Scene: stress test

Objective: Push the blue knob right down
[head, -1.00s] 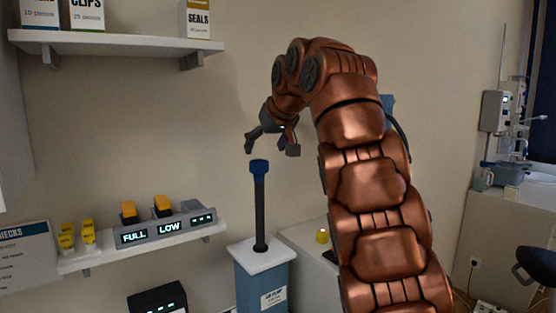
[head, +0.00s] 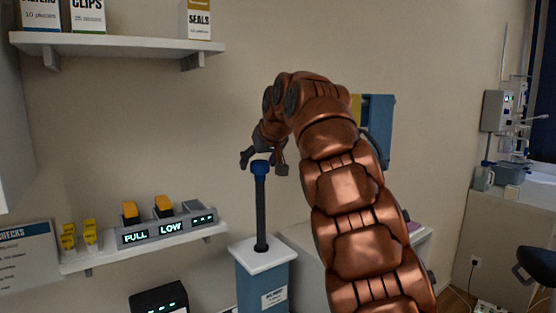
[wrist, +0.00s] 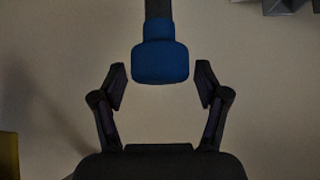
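The blue knob (head: 260,167) tops a dark upright rod (head: 261,212) on a blue pump box with a white top (head: 263,256) in the head view. The rod stands tall above the box. My gripper (head: 263,163) is at knob height, with its fingers around or beside the knob. In the wrist view the blue knob (wrist: 160,62) shows ahead of my gripper (wrist: 161,85), between the two spread fingertips, with gaps on both sides. The gripper is open and holds nothing. Whether any part touches the knob cannot be told.
A low wall shelf (head: 150,247) at left carries lit FULL and LOW displays and yellow items. A higher shelf (head: 115,42) holds boxes. A black box with green lights (head: 158,300) sits at the bottom. A pale cabinet (head: 310,265) stands right of the pump, partly behind my arm.

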